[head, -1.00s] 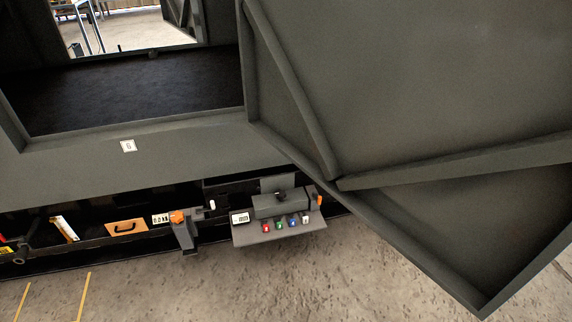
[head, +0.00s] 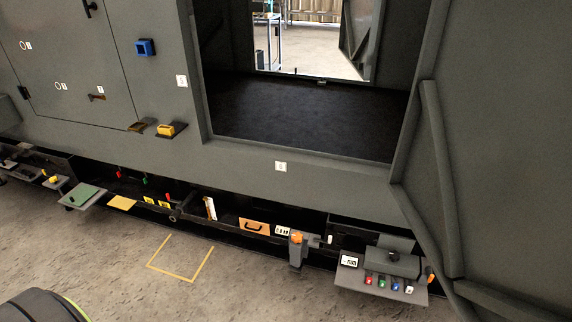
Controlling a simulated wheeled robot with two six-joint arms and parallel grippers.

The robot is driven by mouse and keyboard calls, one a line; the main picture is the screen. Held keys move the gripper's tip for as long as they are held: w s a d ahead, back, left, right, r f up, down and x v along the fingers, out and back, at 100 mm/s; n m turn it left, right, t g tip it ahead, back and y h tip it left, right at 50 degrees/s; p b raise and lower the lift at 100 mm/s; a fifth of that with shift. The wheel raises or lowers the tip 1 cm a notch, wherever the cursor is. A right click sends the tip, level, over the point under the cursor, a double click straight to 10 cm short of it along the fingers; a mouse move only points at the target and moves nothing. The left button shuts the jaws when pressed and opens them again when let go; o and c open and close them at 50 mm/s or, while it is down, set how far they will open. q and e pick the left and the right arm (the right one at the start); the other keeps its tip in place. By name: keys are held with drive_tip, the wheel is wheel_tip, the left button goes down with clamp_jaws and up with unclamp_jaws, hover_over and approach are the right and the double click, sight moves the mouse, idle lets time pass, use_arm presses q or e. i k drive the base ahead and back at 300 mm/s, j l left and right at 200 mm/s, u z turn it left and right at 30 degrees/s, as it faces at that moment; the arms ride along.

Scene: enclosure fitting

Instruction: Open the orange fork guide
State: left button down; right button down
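Several orange parts show in the head view, and I cannot tell for certain which is the fork guide. An orange piece (head: 297,238) sits on top of a grey upright bracket (head: 296,254) at the lower edge of the enclosure. Left of it is a flat orange panel (head: 254,227) with a black handle. A yellow-orange block (head: 166,129) sits on a dark mount on the wall above. Another small orange part (head: 431,279) is at the right end of a grey control shelf (head: 350,275). Neither of my grippers is in view.
A large dark door panel (head: 505,150) stands at the right, beside the dark opening (head: 310,115). A green plate (head: 83,195) juts out low at the left. The concrete floor in front is open, with a yellow marked outline (head: 180,278).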

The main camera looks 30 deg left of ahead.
sight(250, 226)
drive_tip(key=u, duration=1.2)
